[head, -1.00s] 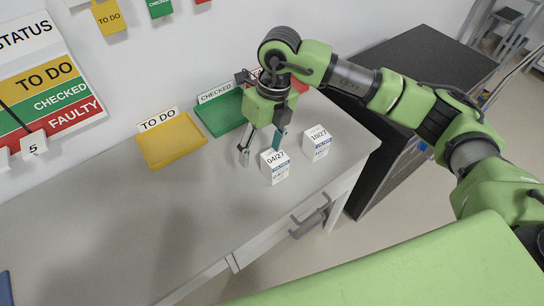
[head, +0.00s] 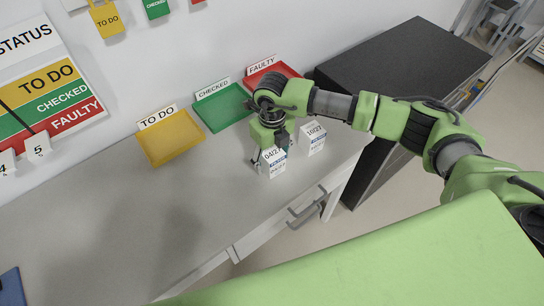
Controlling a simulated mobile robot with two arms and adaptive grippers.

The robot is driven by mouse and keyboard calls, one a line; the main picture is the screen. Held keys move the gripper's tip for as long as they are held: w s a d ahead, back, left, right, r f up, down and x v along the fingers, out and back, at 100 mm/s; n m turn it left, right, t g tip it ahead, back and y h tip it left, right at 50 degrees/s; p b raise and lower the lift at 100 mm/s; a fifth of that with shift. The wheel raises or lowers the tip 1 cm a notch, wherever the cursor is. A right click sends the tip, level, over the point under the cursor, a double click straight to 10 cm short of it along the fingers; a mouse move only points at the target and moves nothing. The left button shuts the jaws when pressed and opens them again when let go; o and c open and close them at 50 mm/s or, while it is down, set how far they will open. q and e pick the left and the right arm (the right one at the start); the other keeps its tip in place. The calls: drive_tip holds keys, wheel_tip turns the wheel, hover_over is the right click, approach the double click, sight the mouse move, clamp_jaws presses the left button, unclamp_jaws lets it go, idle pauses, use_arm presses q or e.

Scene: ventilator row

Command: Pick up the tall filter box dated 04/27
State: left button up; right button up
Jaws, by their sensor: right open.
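The white filter box dated 04/27 (head: 274,164) stands upright on the grey counter near its front right edge. A second white box, dated 10/27 (head: 314,139), stands just to its right and a little behind. My right gripper (head: 269,150) is low over the 04/27 box, with one finger at its left and the other at its right, by the gap between the boxes. The jaws are open; whether a finger touches the box I cannot tell. The gripper body hides part of the box's back. My left gripper is not in view.
Yellow TO DO (head: 170,138), green CHECKED (head: 222,107) and red FAULTY (head: 269,75) trays line the wall. A dark cabinet (head: 400,70) stands right of the counter. A drawer handle (head: 307,208) sticks out in front.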

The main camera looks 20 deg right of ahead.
drive_tip(key=shift+f, duration=1.1)
drive_tip(key=c, duration=1.2)
